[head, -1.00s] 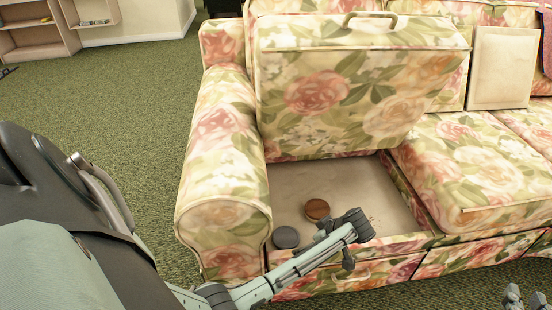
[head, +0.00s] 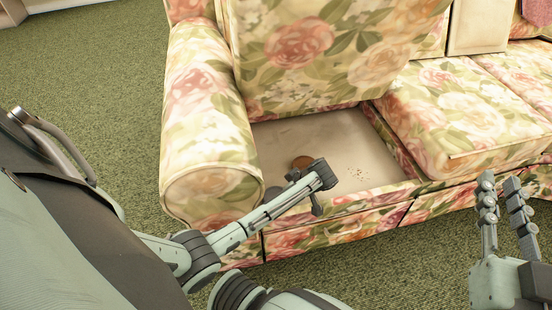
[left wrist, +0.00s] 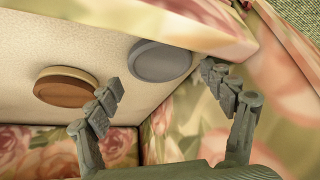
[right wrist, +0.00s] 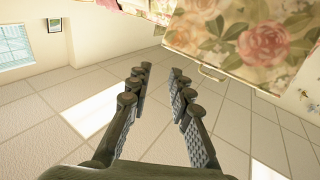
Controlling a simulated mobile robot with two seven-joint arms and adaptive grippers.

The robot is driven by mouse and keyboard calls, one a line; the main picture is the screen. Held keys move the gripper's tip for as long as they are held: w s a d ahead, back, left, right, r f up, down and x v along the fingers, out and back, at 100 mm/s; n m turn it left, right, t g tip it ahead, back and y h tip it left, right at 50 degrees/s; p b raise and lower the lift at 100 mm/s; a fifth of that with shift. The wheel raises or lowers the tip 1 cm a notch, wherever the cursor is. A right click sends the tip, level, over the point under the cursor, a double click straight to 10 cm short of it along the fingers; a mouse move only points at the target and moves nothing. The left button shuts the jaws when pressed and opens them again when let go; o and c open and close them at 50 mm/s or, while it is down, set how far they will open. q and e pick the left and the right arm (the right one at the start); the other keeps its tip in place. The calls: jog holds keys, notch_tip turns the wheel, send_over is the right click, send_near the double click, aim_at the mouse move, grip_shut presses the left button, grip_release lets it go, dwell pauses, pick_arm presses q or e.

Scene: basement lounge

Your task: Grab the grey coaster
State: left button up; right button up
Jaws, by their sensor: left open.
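The grey coaster (left wrist: 160,62) lies in the open compartment under the sofa's lifted seat cushion, near its front left corner. In the head view the coaster (head: 271,192) is mostly hidden behind my left arm. My left gripper (left wrist: 161,80) is open and empty. In the left wrist view its fingertips frame the grey coaster from either side, apart from it. In the head view the left gripper (head: 319,180) hangs over the compartment's front edge. My right gripper (head: 500,182) is open and empty at the right, away from the sofa; it also shows in the right wrist view (right wrist: 159,74).
A brown coaster (head: 302,162) lies close to the grey one; it also shows in the left wrist view (left wrist: 65,86). Crumbs (head: 357,173) lie on the compartment floor. The sofa arm (head: 209,120) bounds the left, the raised cushion (head: 310,50) the back. Green carpet (head: 100,80) is clear.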

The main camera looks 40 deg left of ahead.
aim_at(270, 193)
pick_arm(q)
jog(key=x, duration=0.3)
jog(key=shift+b, duration=0.35)
pick_arm(e)
jog(key=r, duration=0.1)
jog(key=s+a+r+t+y, duration=0.1)
jog(key=r, duration=0.1)
jog(key=r+t, duration=0.1)
jog(key=shift+s+a+r+y, duration=0.2)
jog(key=shift+r+y, duration=0.1)
jog(key=shift+r, duration=0.1)
pick_arm(q)
jog(key=c, duration=0.6)
jog(key=shift+r, duration=0.1)
pick_arm(e)
jog(key=shift+f, duration=0.1)
